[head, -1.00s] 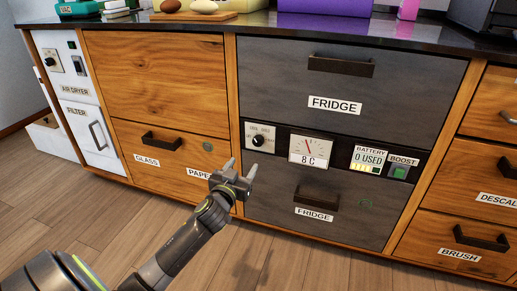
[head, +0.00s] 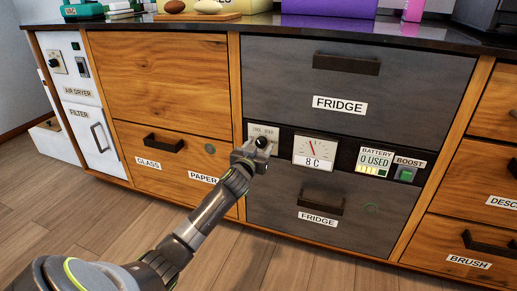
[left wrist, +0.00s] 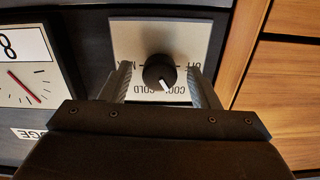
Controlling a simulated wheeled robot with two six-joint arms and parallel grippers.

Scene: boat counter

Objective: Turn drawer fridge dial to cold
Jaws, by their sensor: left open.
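The fridge dial, a round black knob (left wrist: 157,68) with a white pointer, sits on a pale plate (left wrist: 130,32) that appears upside down in the left wrist view. The pointer aims down there, slightly right, toward the row of words COOL and COLD. My left gripper (left wrist: 160,84) is open, with one finger on each side of the knob; contact is unclear. In the head view my left gripper (head: 254,152) is at the plate, just below the knob (head: 262,142), covering the plate's lower part. My right gripper is not in view.
A gauge (head: 313,151) reading 8 C, a battery display (head: 374,161) and a green boost button (head: 405,175) lie right of the dial. Fridge drawers (head: 345,85) (head: 330,205) with dark handles are above and below. A wooden drawer (head: 170,155) is left.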

